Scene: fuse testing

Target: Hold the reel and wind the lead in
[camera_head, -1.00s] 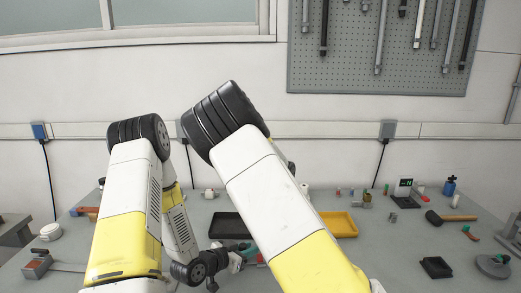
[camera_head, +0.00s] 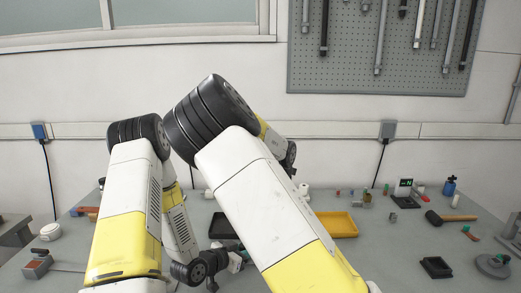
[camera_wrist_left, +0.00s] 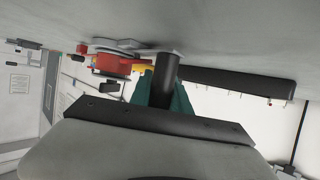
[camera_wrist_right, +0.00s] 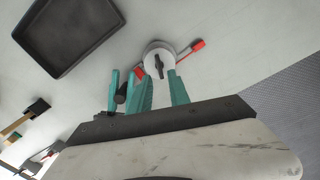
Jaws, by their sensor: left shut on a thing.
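The reel shows in the left wrist view as a red drum (camera_wrist_left: 112,65) with a yellow part beside it, and in the right wrist view as a pale round face (camera_wrist_right: 158,60) with a dark bar across it and a red-tipped arm. My left gripper (camera_wrist_left: 164,88) has its teal fingers shut on the reel's dark handle (camera_wrist_left: 167,70). My right gripper (camera_wrist_right: 160,88) is open, its two teal fingers apart and the reel's face just beyond their tips. I cannot tell whether they touch it. The lead is not clearly visible. My arms hide most of the reel in the head view.
A black tray (camera_wrist_right: 36,45) lies near the reel in the right wrist view. A yellow tray (camera_head: 338,236), a hammer (camera_head: 455,217) and a small black tray (camera_head: 436,267) are on the right of the grey bench. Bare bench lies between them.

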